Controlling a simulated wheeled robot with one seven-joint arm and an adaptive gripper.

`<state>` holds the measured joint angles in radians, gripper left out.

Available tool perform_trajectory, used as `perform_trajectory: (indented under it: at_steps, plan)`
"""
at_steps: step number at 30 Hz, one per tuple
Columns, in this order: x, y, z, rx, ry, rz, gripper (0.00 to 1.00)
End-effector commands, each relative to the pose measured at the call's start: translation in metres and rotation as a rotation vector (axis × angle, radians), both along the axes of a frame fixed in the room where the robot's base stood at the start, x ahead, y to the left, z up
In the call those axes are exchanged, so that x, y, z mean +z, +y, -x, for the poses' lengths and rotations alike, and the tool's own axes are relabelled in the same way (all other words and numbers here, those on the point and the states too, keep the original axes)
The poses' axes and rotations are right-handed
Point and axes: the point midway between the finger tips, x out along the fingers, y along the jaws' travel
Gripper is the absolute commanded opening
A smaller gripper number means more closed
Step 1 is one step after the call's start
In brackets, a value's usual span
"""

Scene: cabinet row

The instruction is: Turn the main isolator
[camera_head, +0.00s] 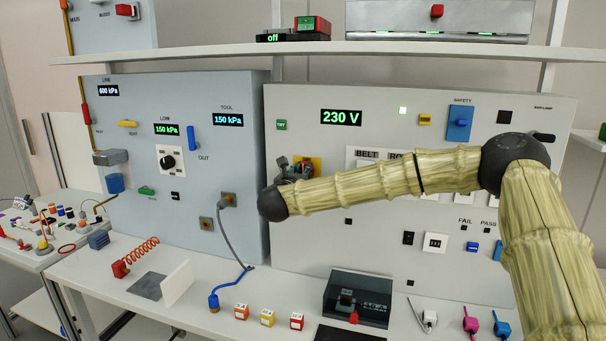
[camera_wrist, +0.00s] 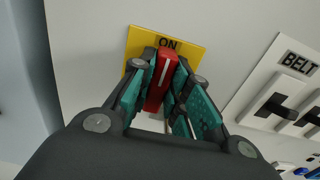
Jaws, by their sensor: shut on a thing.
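The main isolator is a red handle (camera_wrist: 162,72) with a white line, on a yellow plate (camera_wrist: 190,53) marked ON, in the wrist view. The handle stands nearly upright in that view, its far end just below the word ON. My gripper (camera_wrist: 164,82) has its teal-padded fingers on both sides of the handle and is shut on it. In the head view, the yellow plate (camera_head: 316,162) shows at the left of the white panel, and my gripper (camera_head: 290,172) is in front of it. The handle is hidden there behind my gripper and arm.
Right of the plate is a BELT switch (camera_wrist: 275,104). Above is a 230 V display (camera_head: 341,117). A blue-grey panel (camera_head: 190,90) with gauges adjoins on the left. Below, the bench (camera_head: 140,318) holds small blocks and a dark box (camera_head: 358,298). A shelf (camera_head: 300,48) runs above.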

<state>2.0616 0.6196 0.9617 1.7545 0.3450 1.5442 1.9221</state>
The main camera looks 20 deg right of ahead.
Motion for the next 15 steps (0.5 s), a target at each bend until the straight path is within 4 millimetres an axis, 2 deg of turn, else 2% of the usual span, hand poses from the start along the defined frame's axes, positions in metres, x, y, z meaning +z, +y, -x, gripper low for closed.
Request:
perform_trajectory:
  at_steps: [8, 15]
  plan:
    - [-0.0011, 0.0005, -0.0001, 0.0, 0.037, 0.055, 0.0]
    - [-0.0021, 0.0012, -0.0006, -0.001, 0.129, 0.194, 0.0]
